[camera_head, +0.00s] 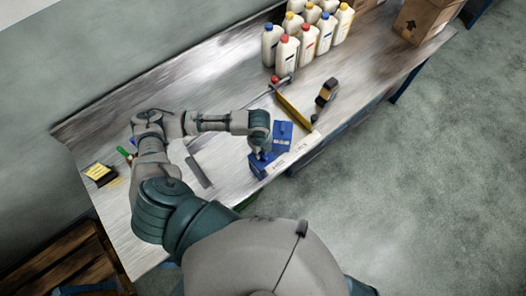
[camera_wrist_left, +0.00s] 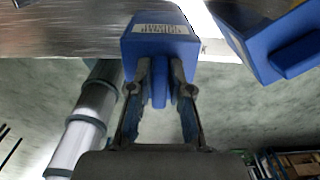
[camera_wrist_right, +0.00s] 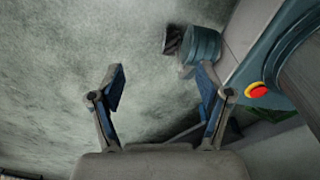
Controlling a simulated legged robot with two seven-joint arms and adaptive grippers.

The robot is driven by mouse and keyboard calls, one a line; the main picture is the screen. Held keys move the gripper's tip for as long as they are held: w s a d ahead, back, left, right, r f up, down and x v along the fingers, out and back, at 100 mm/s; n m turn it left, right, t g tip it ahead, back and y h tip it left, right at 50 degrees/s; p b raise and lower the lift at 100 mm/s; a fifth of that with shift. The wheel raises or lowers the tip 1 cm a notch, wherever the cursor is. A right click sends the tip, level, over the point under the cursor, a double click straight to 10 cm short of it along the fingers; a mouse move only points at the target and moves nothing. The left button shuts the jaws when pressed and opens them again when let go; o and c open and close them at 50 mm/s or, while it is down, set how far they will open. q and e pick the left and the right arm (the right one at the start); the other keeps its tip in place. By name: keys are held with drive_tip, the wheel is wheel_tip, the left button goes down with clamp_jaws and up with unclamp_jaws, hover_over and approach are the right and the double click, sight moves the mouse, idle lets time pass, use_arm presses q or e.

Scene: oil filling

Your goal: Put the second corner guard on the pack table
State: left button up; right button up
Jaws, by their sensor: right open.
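Two blue corner guards are at the front edge of the pack table (camera_head: 232,178). My left gripper (camera_head: 262,153) is at the nearer corner guard (camera_head: 259,168). In the left wrist view its fingers (camera_wrist_left: 160,72) are drawn in on the rib of this labelled blue guard (camera_wrist_left: 160,28), at the table edge. The other corner guard (camera_head: 283,135) stands just beyond, apart from it; it also shows at the right of the left wrist view (camera_wrist_left: 275,38). My right gripper (camera_wrist_right: 160,80) is open and empty above the floor.
Several white bottles (camera_head: 307,40) with coloured caps and a cardboard box (camera_head: 423,18) stand at the far end. A yellow-and-black tool (camera_head: 295,111) and a tape dispenser (camera_head: 327,92) lie nearer. The floor at right is clear.

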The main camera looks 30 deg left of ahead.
use_arm(q)
drive_tip(key=shift+o, duration=0.9)
drive_tip(key=shift+a+f, duration=0.1)
drive_tip(key=shift+a, duration=0.3)
drive_tip(key=shift+a+f, duration=0.2)
drive_tip(key=shift+a, duration=0.3)
drive_tip(key=shift+d, duration=0.35)
drive_tip(key=shift+d+r, duration=0.1)
drive_tip(key=shift+d, duration=0.3)
drive_tip(key=shift+a+r, duration=0.1)
drive_tip(key=shift+r, duration=0.1)
drive_tip(key=r, duration=0.4)
drive_tip(key=a+r, duration=0.1)
drive_tip(key=r, duration=0.1)
drive_tip(key=shift+w+r, duration=0.1)
drive_tip(key=shift+r, duration=0.2)
drive_tip(key=shift+d+r, duration=0.25)
drive_tip(key=shift+r, duration=1.15)
drive_tip(key=shift+d+r, duration=0.2)
drive_tip(key=shift+r, duration=1.2)
use_arm(e)
drive_tip(key=shift+s+a+r, duration=0.1)
drive_tip(key=shift+s+a, duration=0.05)
drive_tip(key=shift+a, duration=0.5)
